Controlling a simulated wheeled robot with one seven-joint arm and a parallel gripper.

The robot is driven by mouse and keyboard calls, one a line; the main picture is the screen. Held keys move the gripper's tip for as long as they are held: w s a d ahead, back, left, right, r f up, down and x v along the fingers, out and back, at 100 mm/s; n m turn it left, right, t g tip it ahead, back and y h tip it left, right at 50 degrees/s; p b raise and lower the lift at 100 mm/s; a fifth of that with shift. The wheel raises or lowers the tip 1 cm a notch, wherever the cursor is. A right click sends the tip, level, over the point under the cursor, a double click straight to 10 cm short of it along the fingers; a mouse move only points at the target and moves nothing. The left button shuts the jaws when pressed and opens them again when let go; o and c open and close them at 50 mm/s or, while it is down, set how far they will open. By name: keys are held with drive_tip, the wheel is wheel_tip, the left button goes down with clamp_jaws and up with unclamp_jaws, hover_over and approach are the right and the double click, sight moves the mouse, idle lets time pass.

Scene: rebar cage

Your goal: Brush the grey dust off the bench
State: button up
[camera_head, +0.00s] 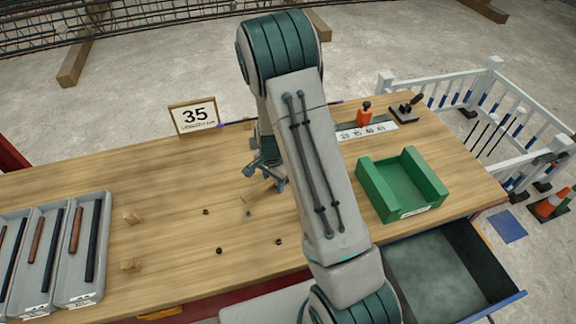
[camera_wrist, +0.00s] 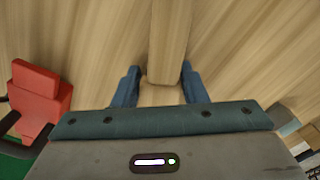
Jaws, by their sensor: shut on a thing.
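The wooden bench (camera_head: 170,180) spreads below my arm. My gripper (camera_head: 268,182) is low over its middle, partly hidden by my arm. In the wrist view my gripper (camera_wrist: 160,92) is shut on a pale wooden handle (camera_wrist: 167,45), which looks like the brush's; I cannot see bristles. I cannot make out a clear patch of grey dust. Small dark bits lie on the bench: one (camera_head: 206,211) left of my gripper, one (camera_head: 219,250) nearer the front edge, and one (camera_head: 278,241) beside my arm.
Grey trays of bars (camera_head: 98,290) stand at the left, with tan lumps (camera_head: 132,216) beside them. A green open-fronted tray (camera_head: 425,203) is at the right, above an open drawer (camera_head: 440,262).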

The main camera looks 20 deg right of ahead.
sight(272, 180)
wheel_tip(272, 180, up, 8)
drive_tip(key=p, duration=0.4)
drive_tip(key=shift+w, duration=0.1)
idle(0.8)
drive_tip(key=shift+f+n+b, duration=0.35)
drive_tip(key=shift+f+n, duration=0.05)
drive_tip(key=shift+n, duration=0.8)
drive_tip(key=n, duration=0.1)
drive_tip(key=n+b, duration=0.1)
drive_tip(key=n, duration=0.1)
drive_tip(key=shift+s+a+f, duration=0.15)
drive_tip(key=shift+s+f, duration=0.05)
drive_tip(key=shift+f, duration=0.2)
drive_tip(key=n, duration=0.2)
drive_tip(key=n+b, duration=0.1)
drive_tip(key=n, duration=0.2)
drive_tip(key=shift+s+a+f, duration=0.1)
drive_tip(key=shift+s+f, duration=0.05)
drive_tip(key=shift+f, duration=0.25)
drive_tip(key=shift+n, duration=0.7)
drive_tip(key=shift+a, duration=0.1)
